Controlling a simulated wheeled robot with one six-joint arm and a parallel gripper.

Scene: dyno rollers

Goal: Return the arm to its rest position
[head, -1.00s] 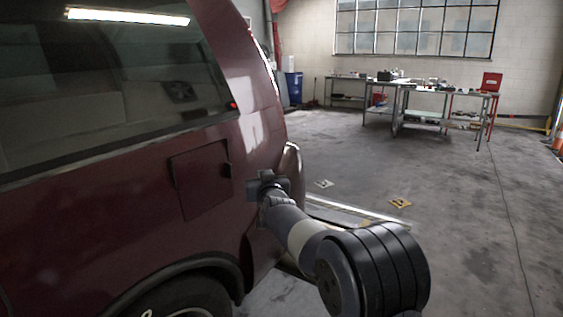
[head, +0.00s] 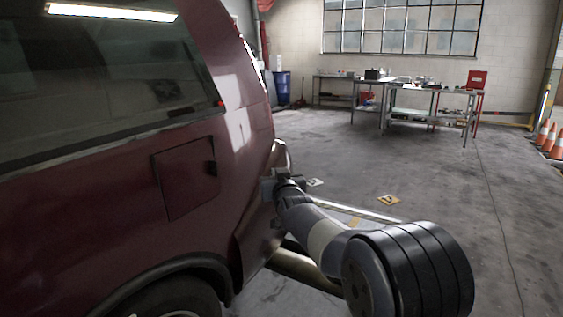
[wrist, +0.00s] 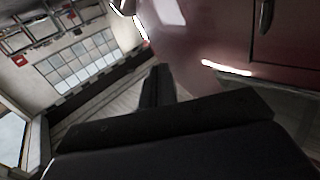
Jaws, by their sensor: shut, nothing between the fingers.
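My arm reaches out from the lower right in the head view, with its black-ringed joint in front. My gripper (head: 272,188) is at the far end of the arm, close to the rear side of the dark red car (head: 100,210). I cannot tell whether it touches the car. In the wrist view, the dark gripper (wrist: 158,88) fills the lower middle with its fingers together and nothing held. The car body (wrist: 215,40) is at the upper right there. The square fuel flap (head: 187,180) looks closed, left of the gripper.
Workbenches (head: 425,90) with tools stand by the back wall. A blue bin (head: 283,88) is at the back left. Orange cones (head: 546,134) stand at the right. Yellow markers (head: 388,200) lie on the floor. The floor right of the car is open.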

